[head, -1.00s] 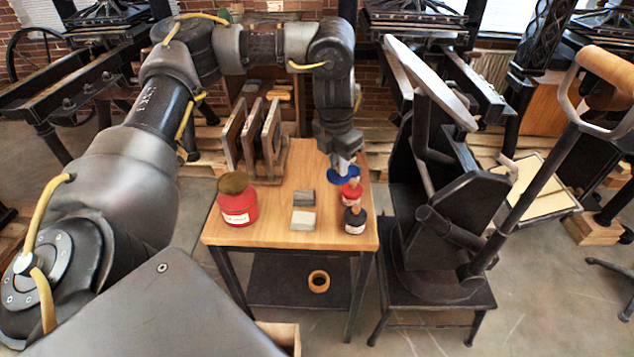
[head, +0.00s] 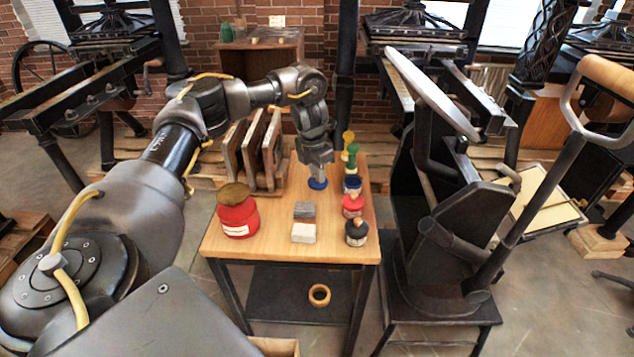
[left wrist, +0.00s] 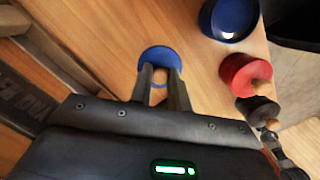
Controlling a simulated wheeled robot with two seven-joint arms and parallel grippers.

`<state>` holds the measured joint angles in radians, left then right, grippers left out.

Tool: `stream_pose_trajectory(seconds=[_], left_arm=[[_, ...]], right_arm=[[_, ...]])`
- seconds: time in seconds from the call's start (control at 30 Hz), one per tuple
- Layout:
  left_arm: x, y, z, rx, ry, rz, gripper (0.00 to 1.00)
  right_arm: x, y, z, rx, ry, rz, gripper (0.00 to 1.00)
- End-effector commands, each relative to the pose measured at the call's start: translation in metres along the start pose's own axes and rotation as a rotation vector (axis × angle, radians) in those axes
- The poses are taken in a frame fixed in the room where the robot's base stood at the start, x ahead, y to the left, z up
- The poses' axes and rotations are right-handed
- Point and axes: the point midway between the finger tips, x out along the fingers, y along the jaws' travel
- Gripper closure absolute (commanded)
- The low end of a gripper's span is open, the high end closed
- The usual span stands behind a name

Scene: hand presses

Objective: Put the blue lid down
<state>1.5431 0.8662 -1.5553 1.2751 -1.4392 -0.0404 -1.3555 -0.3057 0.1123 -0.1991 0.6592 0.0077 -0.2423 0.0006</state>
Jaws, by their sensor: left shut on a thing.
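The blue lid (head: 318,184) is a small round disc at the tips of my left gripper (head: 319,172). In the left wrist view the lid (left wrist: 160,54) shows beyond the fingers (left wrist: 159,88), which are shut on its pale knob. The lid is at or just above the wooden table top (head: 275,238); I cannot tell whether it touches. The blue can (head: 352,187) stands to the right of the lid, apart from it, and its open top (left wrist: 230,20) shows in the left wrist view. My right gripper is not in view.
A red can (head: 352,206) and a black can (head: 356,233) stand along the right edge. Bare wood lies around the lid.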

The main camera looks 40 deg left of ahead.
Motion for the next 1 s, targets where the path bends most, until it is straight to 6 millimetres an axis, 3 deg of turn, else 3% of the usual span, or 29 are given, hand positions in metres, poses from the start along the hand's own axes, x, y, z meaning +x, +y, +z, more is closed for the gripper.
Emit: stream_pose_trajectory(seconds=[0.17,0.37,0.77,0.8,0.93,1.0], left_arm=[[0.009,0.006,0.000,-0.003,0.001,0.000,1.00],[0.035,0.005,-0.003,-0.001,0.000,0.000,1.00],[0.041,0.005,-0.004,-0.001,0.000,0.000,1.00],[0.040,0.005,-0.003,-0.001,0.000,0.000,0.77],[0.040,0.005,-0.004,-0.001,0.000,0.001,0.60],[0.040,0.005,-0.004,-0.001,0.000,0.001,0.60]], right_arm=[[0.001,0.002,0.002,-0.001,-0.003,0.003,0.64],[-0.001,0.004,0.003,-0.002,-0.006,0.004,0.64],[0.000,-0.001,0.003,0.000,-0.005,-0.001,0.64],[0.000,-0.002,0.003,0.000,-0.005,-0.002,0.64],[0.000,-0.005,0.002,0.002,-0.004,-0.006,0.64],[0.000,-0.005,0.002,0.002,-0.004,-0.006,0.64]])
